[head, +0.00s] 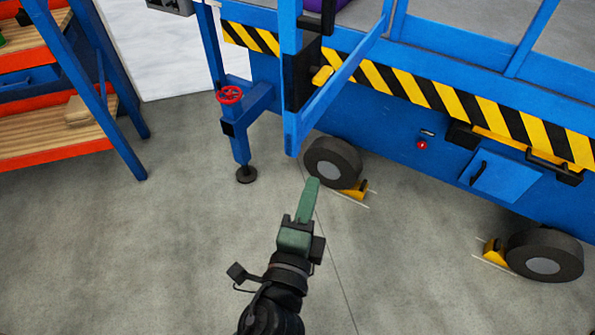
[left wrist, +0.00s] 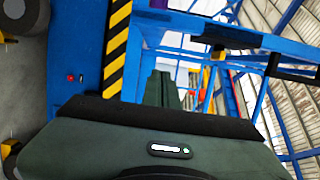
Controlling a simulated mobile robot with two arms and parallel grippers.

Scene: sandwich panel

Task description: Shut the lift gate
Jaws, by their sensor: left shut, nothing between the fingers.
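The lift gate (head: 340,84) is a blue frame standing swung out from the blue lift, its near upright (head: 291,135) towards me. A black plate with a yellow latch piece (head: 321,75) sits on that near end. In the left wrist view the gate's blue frame (left wrist: 205,30) appears ahead of the fingers, partly cut by the view. My left gripper (head: 313,183) has green fingers, shut and empty. It appears just below the gate's near end in the head view, apart from it. Its fingers also show in the left wrist view (left wrist: 163,88). My right gripper is out of view.
The lift's side carries a yellow-black striped edge (head: 400,85). Black wheels (head: 333,163) with yellow chocks and an outrigger with a red handwheel (head: 230,95) stand below. A blue-orange shelf (head: 60,140) is at left. The grey floor in front is clear.

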